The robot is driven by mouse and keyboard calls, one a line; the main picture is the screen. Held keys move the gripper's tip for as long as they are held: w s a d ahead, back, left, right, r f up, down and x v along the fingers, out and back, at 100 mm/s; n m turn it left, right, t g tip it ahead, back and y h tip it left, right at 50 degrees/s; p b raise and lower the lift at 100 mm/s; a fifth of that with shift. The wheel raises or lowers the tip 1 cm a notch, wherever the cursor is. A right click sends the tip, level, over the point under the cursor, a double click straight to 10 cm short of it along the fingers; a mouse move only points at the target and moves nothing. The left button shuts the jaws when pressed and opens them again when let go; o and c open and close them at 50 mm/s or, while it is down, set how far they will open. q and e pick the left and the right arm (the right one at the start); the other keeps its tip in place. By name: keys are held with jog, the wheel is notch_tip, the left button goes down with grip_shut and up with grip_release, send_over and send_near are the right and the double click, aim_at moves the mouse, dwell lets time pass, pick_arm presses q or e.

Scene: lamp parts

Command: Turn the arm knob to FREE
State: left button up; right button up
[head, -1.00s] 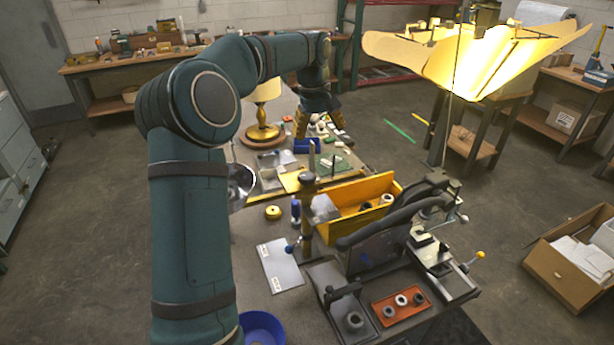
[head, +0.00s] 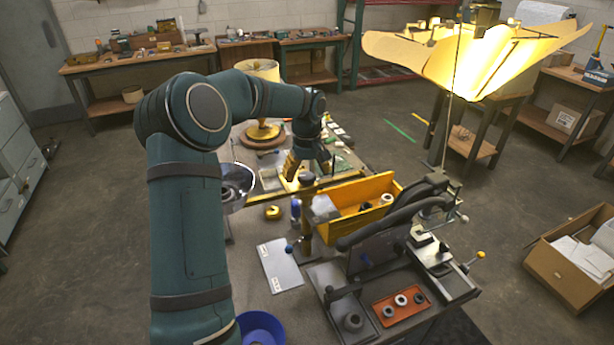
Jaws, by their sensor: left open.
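My left gripper (head: 309,172) is open, pointing down over the far part of the bench. Its yellowish fingers are spread around the upper part of an upright post (head: 306,236) with a dark collar (head: 308,179). I cannot tell whether they touch it, and the gripper hides the post's top. A small blue ball knob (head: 289,249) sits on a lever beside the post's foot. A yellow ball knob (head: 481,254) sits on a lever at the right of the black fixture (head: 375,250). No FREE marking is legible, so I cannot tell which is the arm knob. My right gripper is not in view.
A yellow bin (head: 347,227) with small parts stands right of the post. A brass lamp (head: 262,132) stands behind the gripper, a metal bowl (head: 237,183) to its left. An orange tray (head: 397,305) and blue bowl (head: 258,328) are nearer. A lit shade (head: 470,55) hangs upper right.

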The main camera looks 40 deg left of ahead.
pick_arm(q)
jog(key=shift+f, duration=0.65)
jog(key=c, duration=1.2)
jog(key=shift+n+b, duration=0.4)
jog(key=shift+n, duration=1.2)
jog(key=o, duration=1.2)
jog(key=shift+r, duration=0.1)
